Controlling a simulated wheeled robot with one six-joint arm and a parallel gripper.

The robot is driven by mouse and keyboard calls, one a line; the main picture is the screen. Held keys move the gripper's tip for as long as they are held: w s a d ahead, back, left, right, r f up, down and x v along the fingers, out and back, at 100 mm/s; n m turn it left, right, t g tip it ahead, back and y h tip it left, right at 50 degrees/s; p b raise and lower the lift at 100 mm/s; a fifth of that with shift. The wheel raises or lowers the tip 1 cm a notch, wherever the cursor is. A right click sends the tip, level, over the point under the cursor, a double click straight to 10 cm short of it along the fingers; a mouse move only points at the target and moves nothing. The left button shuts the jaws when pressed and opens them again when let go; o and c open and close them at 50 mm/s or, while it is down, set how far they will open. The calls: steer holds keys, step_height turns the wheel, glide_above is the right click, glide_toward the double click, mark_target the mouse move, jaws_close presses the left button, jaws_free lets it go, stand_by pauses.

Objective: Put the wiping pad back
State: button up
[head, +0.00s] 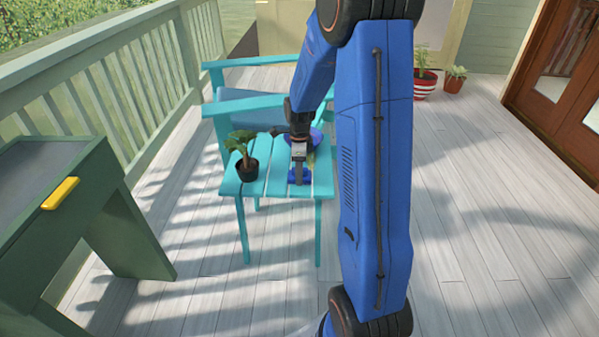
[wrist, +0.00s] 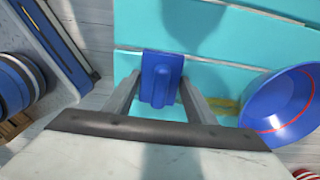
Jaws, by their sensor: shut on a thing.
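The blue wiping pad (wrist: 161,73), with a raised grip on its back, is between the two fingers of my gripper (wrist: 159,92) in the wrist view. My gripper is shut on it. In the head view the pad (head: 299,177) is a small blue shape below my gripper (head: 299,158), at the front part of the turquoise table (head: 272,181). I cannot tell whether the pad touches the tabletop. The table's slats (wrist: 225,40) fill much of the wrist view.
A blue bowl (wrist: 277,107) is right of the pad. A potted plant (head: 246,168) stands on the table's left. A turquoise chair (head: 262,103) is behind. The deck at right (head: 490,230) is clear.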

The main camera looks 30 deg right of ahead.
steer(key=shift+f, duration=0.15)
steer(key=o, duration=1)
step_height(320, 180, up, 12)
steer(key=s+a+r+n+t, duration=0.1)
steer(key=s+a+r+n, duration=0.5)
steer(key=s+r, duration=0.1)
steer(key=shift+s+a+r+n+t, duration=0.6)
steer(key=shift+s+a+n, duration=1.05)
steer(key=shift+s+n, duration=1.85)
steer(key=shift+s+a+r+n+t, duration=0.6)
steer(key=shift+s+a+n, duration=1.05)
steer(key=shift+s+n, duration=1.85)
steer(key=shift+s+a+r+n+t, duration=0.6)
steer(key=shift+s+a+n, duration=1.45)
steer(key=shift+s, duration=2.55)
steer(key=shift+d+f+n, duration=0.1)
steer(key=shift+d+n, duration=0.25)
steer(key=shift+d, duration=0.05)
